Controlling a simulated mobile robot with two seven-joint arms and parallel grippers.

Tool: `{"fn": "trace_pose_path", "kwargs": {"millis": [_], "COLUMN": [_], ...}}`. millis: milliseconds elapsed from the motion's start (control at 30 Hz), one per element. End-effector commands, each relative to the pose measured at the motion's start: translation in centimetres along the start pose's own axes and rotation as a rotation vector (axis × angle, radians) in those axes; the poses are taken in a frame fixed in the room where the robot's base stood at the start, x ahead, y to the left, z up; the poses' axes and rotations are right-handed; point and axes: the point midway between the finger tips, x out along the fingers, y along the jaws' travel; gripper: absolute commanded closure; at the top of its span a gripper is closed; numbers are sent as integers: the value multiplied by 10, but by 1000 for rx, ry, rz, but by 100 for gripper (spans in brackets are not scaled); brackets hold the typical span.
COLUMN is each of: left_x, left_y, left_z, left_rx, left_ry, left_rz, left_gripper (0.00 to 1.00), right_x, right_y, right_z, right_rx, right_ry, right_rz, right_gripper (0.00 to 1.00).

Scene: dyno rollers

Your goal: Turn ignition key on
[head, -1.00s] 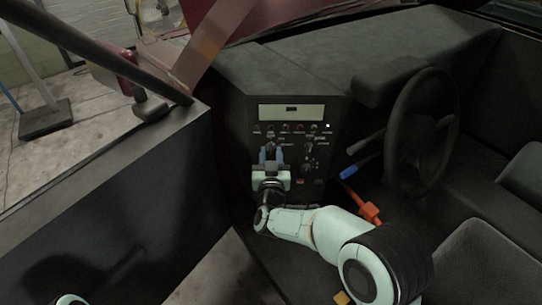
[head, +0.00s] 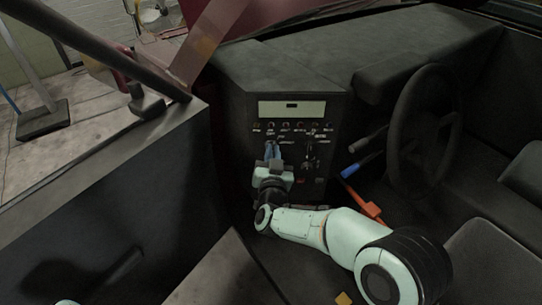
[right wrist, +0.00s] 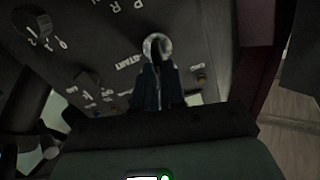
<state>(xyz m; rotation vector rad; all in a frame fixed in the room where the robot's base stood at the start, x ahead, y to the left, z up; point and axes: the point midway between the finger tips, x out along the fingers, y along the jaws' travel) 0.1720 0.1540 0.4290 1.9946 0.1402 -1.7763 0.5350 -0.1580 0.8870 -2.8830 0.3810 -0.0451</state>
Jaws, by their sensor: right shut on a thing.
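The ignition switch (right wrist: 157,46) is a round silver fitting with a dark key at its middle, beside a "START" label in the right wrist view. My right gripper (right wrist: 157,72) is shut on the key, its dark fingers closed together right at the fitting. In the head view my right gripper (head: 273,150) reaches the dash panel (head: 262,190), its blue fingertips against the left part of the panel, below the row of small lamps. The fingers hide much of the key, so its exact angle is hard to read. My left gripper is not in view.
The steering wheel (head: 422,125) stands to the right. A blue-tipped lever (head: 349,171) and an orange lever (head: 366,205) lie between it and my arm. A numbered knob (right wrist: 33,27) is near the switch. The door (head: 130,185) borders the left side.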

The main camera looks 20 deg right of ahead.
Motion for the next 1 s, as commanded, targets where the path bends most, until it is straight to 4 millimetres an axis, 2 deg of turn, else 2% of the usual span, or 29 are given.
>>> {"fn": "trace_pose_path", "kwargs": {"millis": [100, 433, 600, 1000], "left_x": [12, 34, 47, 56], "left_y": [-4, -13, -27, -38], "left_z": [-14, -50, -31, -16], "left_rx": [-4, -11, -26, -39], "left_ry": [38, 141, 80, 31], "left_rz": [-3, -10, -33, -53], "left_gripper": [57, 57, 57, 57], "right_x": [0, 0, 0, 0], "right_y": [3, 7, 8, 8], "right_z": [3, 4, 4, 4], "right_rx": [104, 363, 458, 549], "right_ry": [0, -1, -2, -3], "right_rz": [1, 1, 1, 1], "right_gripper": [100, 100, 100, 100]}}
